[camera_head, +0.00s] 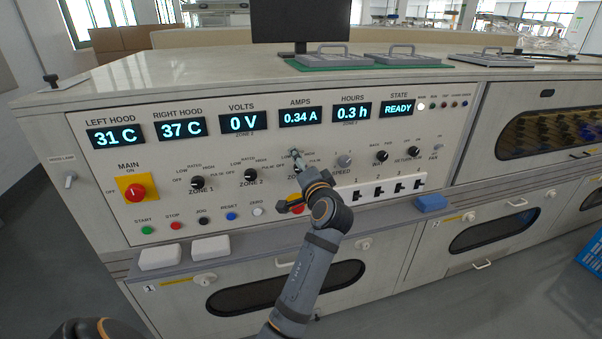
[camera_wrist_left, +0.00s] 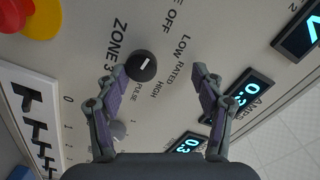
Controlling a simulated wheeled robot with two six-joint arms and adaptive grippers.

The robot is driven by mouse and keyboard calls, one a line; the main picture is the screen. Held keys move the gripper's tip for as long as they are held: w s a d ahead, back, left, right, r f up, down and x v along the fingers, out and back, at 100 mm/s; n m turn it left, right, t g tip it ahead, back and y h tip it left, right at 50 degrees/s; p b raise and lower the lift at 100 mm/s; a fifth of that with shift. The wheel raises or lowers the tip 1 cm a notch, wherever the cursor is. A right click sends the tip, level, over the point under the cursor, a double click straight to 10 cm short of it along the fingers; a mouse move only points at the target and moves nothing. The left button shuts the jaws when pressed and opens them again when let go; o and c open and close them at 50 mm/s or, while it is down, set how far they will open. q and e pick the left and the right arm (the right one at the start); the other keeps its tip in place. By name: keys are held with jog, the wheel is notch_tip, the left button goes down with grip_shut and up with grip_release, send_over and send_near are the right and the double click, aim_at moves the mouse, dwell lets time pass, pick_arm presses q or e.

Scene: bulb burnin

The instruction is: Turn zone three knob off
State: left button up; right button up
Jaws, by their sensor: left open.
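The zone 3 knob (camera_wrist_left: 141,66) is round and black with a short white pointer mark. In the left wrist view its mark slants to the upper right, roughly towards LOW; the exact setting is hard to tell. OFF is printed above and right of it. My left gripper (camera_wrist_left: 158,76) is open, its fingers apart, with the knob nearer the left finger and nothing gripped. In the head view my left gripper (camera_head: 297,156) is at the panel over the zone 3 area and hides the knob. My right gripper is not in view.
Zone 2 knob (camera_head: 250,175) and zone 1 knob (camera_head: 197,183) are to the left, with a red main switch (camera_head: 136,191) beyond. A red emergency button (camera_head: 296,204) lies below my gripper, partly hidden. Switch slots (camera_head: 377,191) and the speed knob (camera_head: 344,161) are to the right.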

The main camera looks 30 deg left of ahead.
aim_at(299, 141)
pick_arm(q)
jog(key=shift+o, duration=1.2)
jog(key=r, duration=0.5)
jog(key=shift+w+a, duration=0.3)
jog(key=shift+w, duration=0.1)
jog(key=shift+y, duration=0.3)
jog(key=r, duration=0.1)
jog(key=s+r, duration=0.1)
jog(key=d+r, duration=0.1)
jog(key=shift+s+r, duration=0.2)
jog(key=shift+s, duration=0.2)
jog(key=shift+c, duration=1.2)
jog(key=shift+w+a+f, duration=0.2)
jog(key=shift+w+f, duration=0.2)
jog(key=shift+w, duration=0.05)
jog(key=shift+s+d+r, duration=0.1)
jog(key=shift+s, duration=0.1)
jog(key=shift+w, duration=0.1)
